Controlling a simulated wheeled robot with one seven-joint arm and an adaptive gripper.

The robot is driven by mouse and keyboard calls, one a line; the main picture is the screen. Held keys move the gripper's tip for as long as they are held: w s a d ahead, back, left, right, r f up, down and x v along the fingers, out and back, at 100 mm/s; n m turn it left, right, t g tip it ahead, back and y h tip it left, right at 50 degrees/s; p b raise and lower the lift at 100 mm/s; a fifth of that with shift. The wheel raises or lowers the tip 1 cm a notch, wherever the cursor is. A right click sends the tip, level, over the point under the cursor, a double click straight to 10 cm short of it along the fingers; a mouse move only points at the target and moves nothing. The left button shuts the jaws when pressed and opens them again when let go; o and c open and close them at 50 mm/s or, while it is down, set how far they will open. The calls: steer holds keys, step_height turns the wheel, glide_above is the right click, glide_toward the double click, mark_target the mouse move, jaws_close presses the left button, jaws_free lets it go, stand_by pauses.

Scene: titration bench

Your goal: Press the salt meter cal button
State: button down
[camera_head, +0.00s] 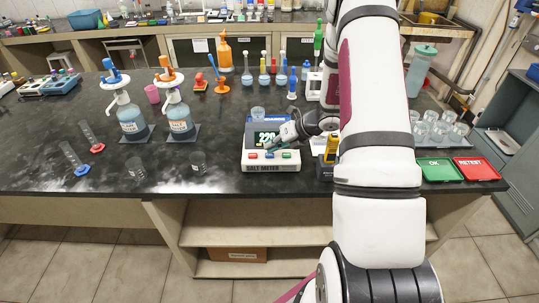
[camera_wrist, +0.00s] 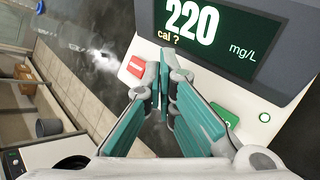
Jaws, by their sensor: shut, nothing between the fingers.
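The salt meter (camera_head: 258,166) is a white and blue box near the bench's front edge, labelled "SALT METER". Its dark display (camera_wrist: 225,35) reads 220 mg/L with "cal ?" below the number. A red button (camera_wrist: 137,66) shows left of my fingers, and a green button (camera_wrist: 225,114) shows to the right, partly covered by a finger. My gripper (camera_wrist: 165,78) is shut and empty, its teal fingers over the front panel between these two buttons. The fingers hide the panel's middle. I cannot tell whether the tips touch it.
A small beaker (camera_head: 257,113) stands behind the meter. A yellow device (camera_head: 331,148) stands just right of it. Green OK (camera_head: 438,170) and red RETEST (camera_head: 476,169) trays lie at the right. Several flasks and bottles stand farther back.

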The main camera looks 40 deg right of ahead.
steer(key=shift+f, duration=0.5)
stand_by(0.3)
steer(key=shift+r, duration=0.9)
steer(key=shift+r+p, duration=0.95)
steer(key=shift+r, duration=1.55)
